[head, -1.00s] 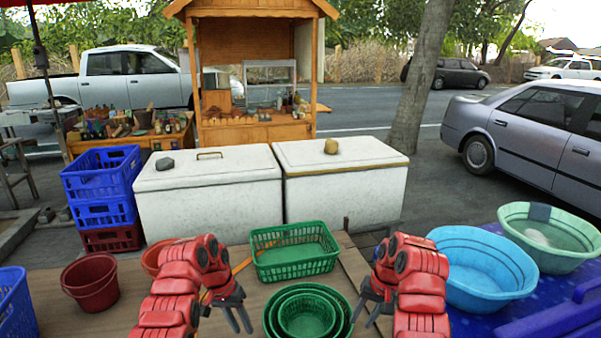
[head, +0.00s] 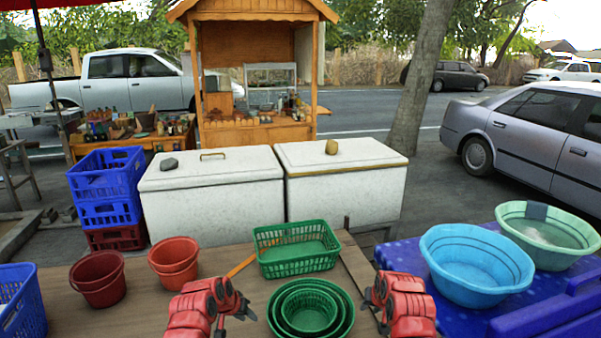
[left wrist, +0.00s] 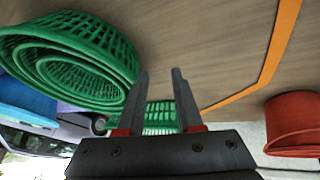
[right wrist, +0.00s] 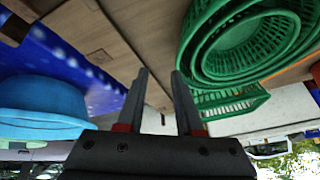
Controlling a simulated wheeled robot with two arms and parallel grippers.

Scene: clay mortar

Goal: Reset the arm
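My left gripper (head: 243,309) is low over the wooden table, left of the stacked round green baskets. In the left wrist view its two fingers (left wrist: 160,95) stand apart with nothing between them. My right gripper (head: 366,303) is just right of the same baskets, near the edge of the blue cloth. In the right wrist view its two fingers (right wrist: 160,95) are also apart and empty. Both red arms are drawn in low at the bottom of the head view.
Round green baskets (head: 345,318) sit between my grippers, with a rectangular green basket (head: 283,268) behind. Red buckets (head: 174,256) stand left. Blue (head: 470,292) and pale green (head: 530,258) basins stand right on a blue cloth (head: 405,252). White chests (head: 212,217) stand beyond the table.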

